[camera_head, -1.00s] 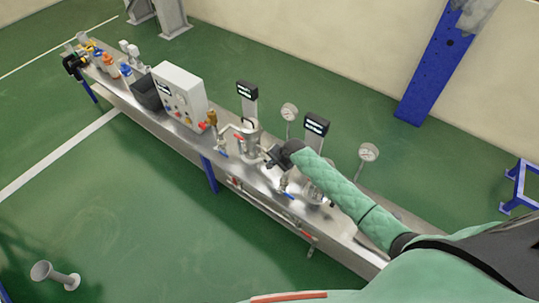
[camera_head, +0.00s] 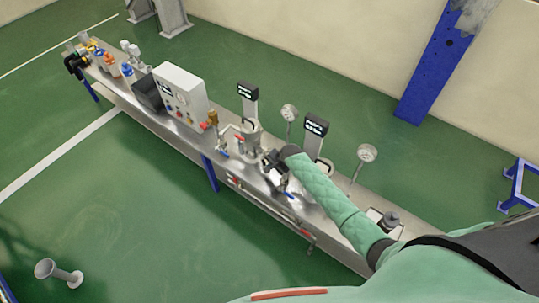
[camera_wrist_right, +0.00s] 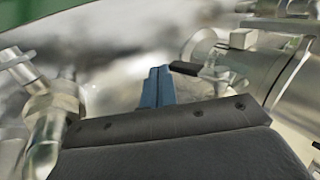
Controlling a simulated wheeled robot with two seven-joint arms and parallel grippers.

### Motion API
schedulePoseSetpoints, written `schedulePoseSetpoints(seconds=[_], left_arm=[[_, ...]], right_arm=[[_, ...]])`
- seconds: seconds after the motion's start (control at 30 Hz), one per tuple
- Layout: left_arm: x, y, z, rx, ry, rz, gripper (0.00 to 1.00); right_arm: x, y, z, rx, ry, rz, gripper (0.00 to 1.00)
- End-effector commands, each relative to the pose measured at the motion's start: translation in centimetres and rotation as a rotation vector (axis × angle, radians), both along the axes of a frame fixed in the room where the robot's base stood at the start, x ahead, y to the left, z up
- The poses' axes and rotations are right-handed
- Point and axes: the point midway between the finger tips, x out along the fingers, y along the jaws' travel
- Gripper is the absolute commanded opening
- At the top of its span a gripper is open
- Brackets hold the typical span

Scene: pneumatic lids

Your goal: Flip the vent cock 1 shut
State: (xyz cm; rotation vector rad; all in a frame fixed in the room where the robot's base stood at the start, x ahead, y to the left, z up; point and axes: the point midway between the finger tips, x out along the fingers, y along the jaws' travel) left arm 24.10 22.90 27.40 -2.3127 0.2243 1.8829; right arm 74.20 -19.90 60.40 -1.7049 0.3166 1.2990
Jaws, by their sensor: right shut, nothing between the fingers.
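My right gripper (camera_head: 271,166) is low over the middle of the steel bench (camera_head: 240,178), among small valves and fittings. In the right wrist view its narrow blue fingers (camera_wrist_right: 157,86) are together, with nothing between them. A small dark bar (camera_wrist_right: 185,68), perhaps a cock's lever, shows just right of the fingertips; I cannot tell whether they touch. A blue lever (camera_head: 288,195) sits at the bench's front just below the gripper, and another (camera_head: 223,154) is left of it. I cannot tell which fitting is vent cock 1. My left gripper is out of view.
A metal vessel (camera_head: 250,137) with a red handle stands left of the gripper. Two dark displays (camera_head: 316,125) and round gauges (camera_head: 367,153) rise behind. A white control box (camera_head: 180,95) is further left. Shiny metal pieces (camera_wrist_right: 45,125) flank the fingers closely.

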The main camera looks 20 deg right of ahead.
Motion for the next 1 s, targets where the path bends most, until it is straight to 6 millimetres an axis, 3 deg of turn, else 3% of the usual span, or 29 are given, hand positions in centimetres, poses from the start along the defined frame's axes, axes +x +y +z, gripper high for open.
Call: schedulePoseSetpoints(seconds=[0.67,0.83,1.0], left_arm=[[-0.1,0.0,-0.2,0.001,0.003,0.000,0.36],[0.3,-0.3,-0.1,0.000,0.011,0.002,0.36],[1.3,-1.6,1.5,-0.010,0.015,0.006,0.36]], right_arm=[[-0.2,-0.2,0.3,0.000,0.000,-0.001,0.00],[-1.0,-0.9,1.9,0.000,0.000,-0.001,0.00],[-2.0,-1.6,4.0,0.000,-0.001,-0.001,0.00]])
